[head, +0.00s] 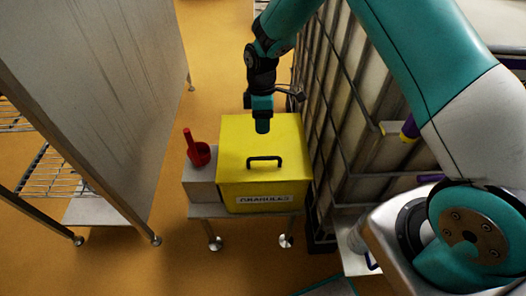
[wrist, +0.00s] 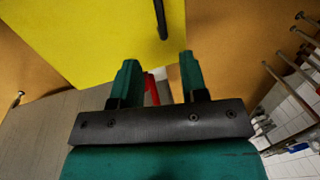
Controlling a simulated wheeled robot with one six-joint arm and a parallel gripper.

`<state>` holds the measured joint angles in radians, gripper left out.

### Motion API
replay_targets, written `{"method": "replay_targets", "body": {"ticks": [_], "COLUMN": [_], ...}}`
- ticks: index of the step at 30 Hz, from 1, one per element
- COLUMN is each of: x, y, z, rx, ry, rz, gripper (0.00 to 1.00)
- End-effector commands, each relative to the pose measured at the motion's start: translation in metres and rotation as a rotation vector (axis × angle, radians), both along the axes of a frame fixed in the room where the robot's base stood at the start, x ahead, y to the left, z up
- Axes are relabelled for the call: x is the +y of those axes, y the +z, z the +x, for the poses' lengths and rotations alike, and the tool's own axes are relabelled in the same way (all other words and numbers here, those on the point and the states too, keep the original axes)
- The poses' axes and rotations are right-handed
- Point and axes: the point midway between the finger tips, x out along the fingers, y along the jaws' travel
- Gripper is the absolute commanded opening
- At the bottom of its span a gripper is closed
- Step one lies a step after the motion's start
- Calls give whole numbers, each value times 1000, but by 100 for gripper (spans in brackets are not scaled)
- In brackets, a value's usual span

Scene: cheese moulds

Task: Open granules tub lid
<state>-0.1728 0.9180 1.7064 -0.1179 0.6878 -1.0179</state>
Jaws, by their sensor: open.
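The yellow granules tub (head: 230,195) stands on a low metal stand in the head view, with a label on its front. Its yellow lid (head: 240,145) is shut and has a black bar handle (head: 264,160) near the front edge. In the wrist view the lid (wrist: 90,40) fills the upper left and the handle (wrist: 161,18) shows at the top, beyond the fingertips. My gripper (head: 263,126) is above the back part of the lid, behind the handle. Its two fingers (wrist: 158,65) are apart with nothing between them. I cannot tell the exact height above the lid.
A red scoop (head: 198,150) sits on a grey block (head: 201,187) left of the tub. A caged white tank (head: 350,130) stands close on the right. A tall metal panel (head: 100,90) with wire shelves is at the left. Orange floor lies between.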

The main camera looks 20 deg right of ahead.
Motion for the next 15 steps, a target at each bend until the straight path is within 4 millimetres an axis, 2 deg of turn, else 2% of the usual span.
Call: {"method": "replay_targets", "body": {"ticks": [3,9,15], "x": [2,4,7], "y": [-28,-71,-100], "z": [-7,-15,-20], "rx": [6,4,2], "ry": [0,0,0], "rz": [-1,-1,0], "gripper": [40,40,40]}}
